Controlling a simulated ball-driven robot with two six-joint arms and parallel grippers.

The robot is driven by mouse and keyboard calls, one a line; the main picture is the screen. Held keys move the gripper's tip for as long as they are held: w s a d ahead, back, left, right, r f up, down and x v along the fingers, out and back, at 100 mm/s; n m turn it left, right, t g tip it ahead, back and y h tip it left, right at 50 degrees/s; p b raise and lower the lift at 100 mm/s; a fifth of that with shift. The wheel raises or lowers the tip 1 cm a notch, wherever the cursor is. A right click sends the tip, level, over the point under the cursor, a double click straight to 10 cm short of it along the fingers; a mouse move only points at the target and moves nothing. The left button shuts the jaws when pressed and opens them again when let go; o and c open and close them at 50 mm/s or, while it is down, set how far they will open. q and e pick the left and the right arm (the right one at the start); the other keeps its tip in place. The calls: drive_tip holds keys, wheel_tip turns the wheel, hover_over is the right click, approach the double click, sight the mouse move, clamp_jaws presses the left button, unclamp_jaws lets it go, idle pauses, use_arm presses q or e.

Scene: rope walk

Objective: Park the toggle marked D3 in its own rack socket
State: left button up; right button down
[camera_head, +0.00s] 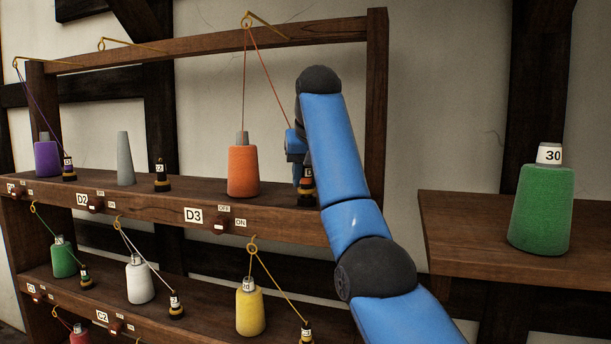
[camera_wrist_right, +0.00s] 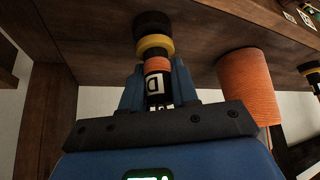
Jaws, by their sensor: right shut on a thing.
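The dark toggle, wound with orange thread and bearing a white label starting with "D" (camera_wrist_right: 153,84), is between the fingers of my right gripper (camera_wrist_right: 157,76), which is shut on it. In the head view the toggle (camera_head: 308,173) stands at the right end of the top shelf, partly hidden by my arm. A black base with a yellow ring (camera_wrist_right: 155,43) is in line with the toggle's orange end; I cannot tell whether the toggle is fully seated. An orange thread runs from the orange cone (camera_head: 243,170) over a hook toward the toggle. My left gripper is not in view.
The D3 label (camera_head: 193,215) is on the shelf's front edge. The right rack post (camera_head: 376,100) stands close beside my arm. The D2 toggle (camera_head: 161,172) and a grey cone (camera_head: 125,160) are further left. A green cone (camera_head: 541,210) stands on a separate shelf at right.

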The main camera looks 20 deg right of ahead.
drive_tip(key=shift+w+f+b, duration=0.1)
drive_tip(key=shift+f+b, duration=0.2)
drive_tip(key=shift+f, duration=0.25)
idle(0.7)
drive_tip(key=c, duration=1.1)
unclamp_jaws()
drive_tip(key=shift+r, duration=0.15)
drive_tip(key=shift+b+v, duration=0.3)
drive_tip(key=shift+v, duration=5.15)
